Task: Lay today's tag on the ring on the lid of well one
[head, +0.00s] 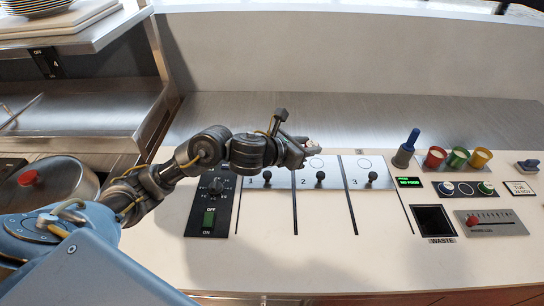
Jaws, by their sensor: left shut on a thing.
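My left gripper (303,146) is shut on a small pale thing (313,144), mostly hidden by the fingers, probably the tag. It is above the back edge of the lids, near the border between wells one and two. The lid of well one (283,181) is a grey plate marked 1 with a black knob (267,175); its ring is hidden behind my gripper and wrist. The lid of well two (306,183) and the lid of well three (358,183) show their rings at the back. My right gripper is not in view.
A black switch panel (212,222) stands left of the lids. To the right are red, green and yellow cups (458,157), a blue-handled tool (404,154), a disc tray (447,195), a waste opening (434,219) and a date sign (521,188). The front counter is clear.

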